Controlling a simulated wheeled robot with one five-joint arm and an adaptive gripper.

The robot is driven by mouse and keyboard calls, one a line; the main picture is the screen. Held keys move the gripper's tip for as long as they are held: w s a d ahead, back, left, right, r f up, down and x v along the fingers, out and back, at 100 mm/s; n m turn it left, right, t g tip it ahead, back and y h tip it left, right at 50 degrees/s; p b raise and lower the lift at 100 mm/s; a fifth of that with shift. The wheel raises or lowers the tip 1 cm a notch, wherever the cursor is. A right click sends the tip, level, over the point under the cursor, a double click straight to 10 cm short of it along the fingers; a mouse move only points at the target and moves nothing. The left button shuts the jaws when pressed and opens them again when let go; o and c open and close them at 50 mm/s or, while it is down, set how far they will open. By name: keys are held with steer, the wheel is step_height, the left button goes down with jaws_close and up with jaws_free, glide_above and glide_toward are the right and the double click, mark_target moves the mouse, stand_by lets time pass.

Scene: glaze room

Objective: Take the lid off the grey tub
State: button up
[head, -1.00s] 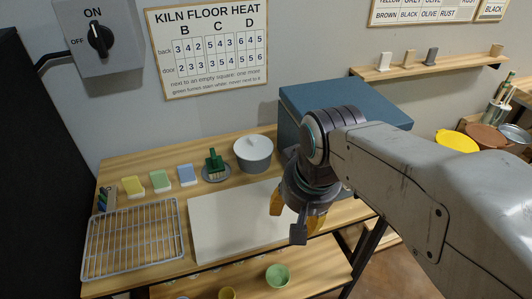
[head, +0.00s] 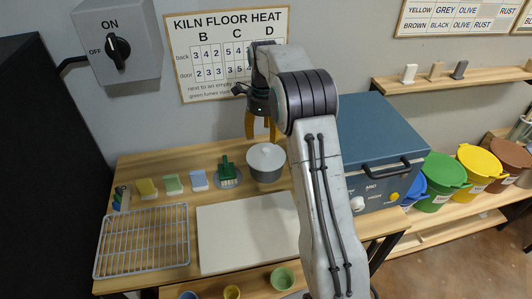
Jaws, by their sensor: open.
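The grey tub (head: 267,175) stands on the wooden table near the wall. Its pale lid (head: 266,157) is on top, with a small knob in the middle. My gripper (head: 260,138), with orange fingers, is above the lid and apart from the tub as far as I can see. The fingers point down, open, with nothing between them. My arm comes in from the lower right and hides part of the table and of the blue box's left side.
Left of the tub are a green brush (head: 227,170) and small coloured blocks (head: 172,184). In front are a white board (head: 240,232) and a wire rack (head: 143,240). A blue box (head: 375,135) stands to the right. Coloured buckets (head: 440,180) are on the far right.

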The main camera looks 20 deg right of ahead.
mark_target(266, 149)
steer(key=w+f+m, duration=0.1)
steer(key=w+d+f+m, duration=0.1)
steer(key=m, duration=0.1)
steer(key=shift+d+f+p, duration=0.3)
steer(key=shift+f, duration=0.1)
steer(key=shift+w+d+f+m, duration=0.2)
steer(key=shift+w+f+m, duration=0.1)
steer(key=shift+f, duration=0.25)
steer(key=shift+w+d+f+p, duration=0.1)
steer(key=shift+f+p, duration=0.45)
steer(key=shift+f, duration=1.25)
steer(key=shift+w+f+p, duration=0.1)
steer(key=shift+f+p, duration=0.45)
steer(key=shift+f, duration=1.2)
steer(key=shift+o, duration=0.2)
jaws_close()
